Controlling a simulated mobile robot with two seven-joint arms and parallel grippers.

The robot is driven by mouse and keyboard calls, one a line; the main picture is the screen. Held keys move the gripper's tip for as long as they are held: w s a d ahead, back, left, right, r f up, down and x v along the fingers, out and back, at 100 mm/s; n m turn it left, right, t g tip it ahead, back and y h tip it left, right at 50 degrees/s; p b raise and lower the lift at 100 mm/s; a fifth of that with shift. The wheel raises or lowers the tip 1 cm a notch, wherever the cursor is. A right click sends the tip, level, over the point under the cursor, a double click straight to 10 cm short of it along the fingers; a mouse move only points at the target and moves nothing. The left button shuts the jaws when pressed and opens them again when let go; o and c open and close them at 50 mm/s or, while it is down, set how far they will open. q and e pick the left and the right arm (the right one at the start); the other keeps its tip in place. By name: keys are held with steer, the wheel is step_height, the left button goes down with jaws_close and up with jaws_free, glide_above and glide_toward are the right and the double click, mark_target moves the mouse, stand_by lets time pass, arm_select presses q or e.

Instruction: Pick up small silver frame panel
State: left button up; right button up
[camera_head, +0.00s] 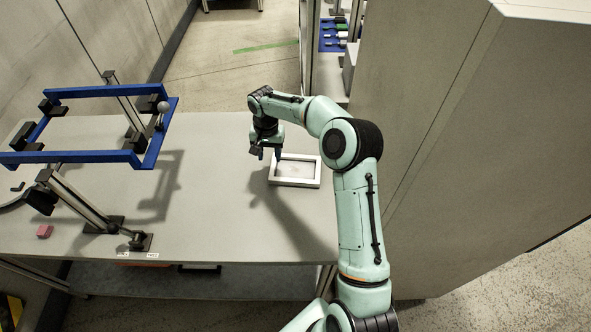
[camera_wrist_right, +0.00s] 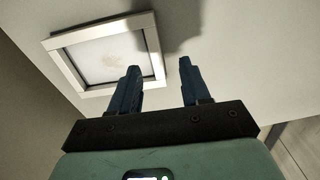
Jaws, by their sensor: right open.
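The small silver frame panel (camera_head: 297,183) lies flat on the right part of the grey table, a rectangular rim around a pale centre. In the right wrist view the panel (camera_wrist_right: 60,62) shows at the upper left, beyond the fingers. My right gripper (camera_head: 268,154) hangs fingers-down above the table at the panel's left far corner. In the wrist view the right gripper (camera_wrist_right: 160,72) is open with nothing between its two dark blue fingers, and its left finger overlaps the panel's edge in the picture. My left gripper is not in view.
A blue frame (camera_head: 95,92) on stands occupies the left of the table (camera_head: 215,215). A small pink block (camera_head: 45,231) lies near the left front. A tall grey cabinet (camera_head: 470,130) stands close on the right. The table's middle is clear.

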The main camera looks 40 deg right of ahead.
mark_target(273, 166)
steer(key=f, duration=0.5)
steer(key=shift+d+f, duration=0.3)
steer(key=shift+d, duration=0.05)
steer(key=shift+s+r, duration=0.1)
jaws_close()
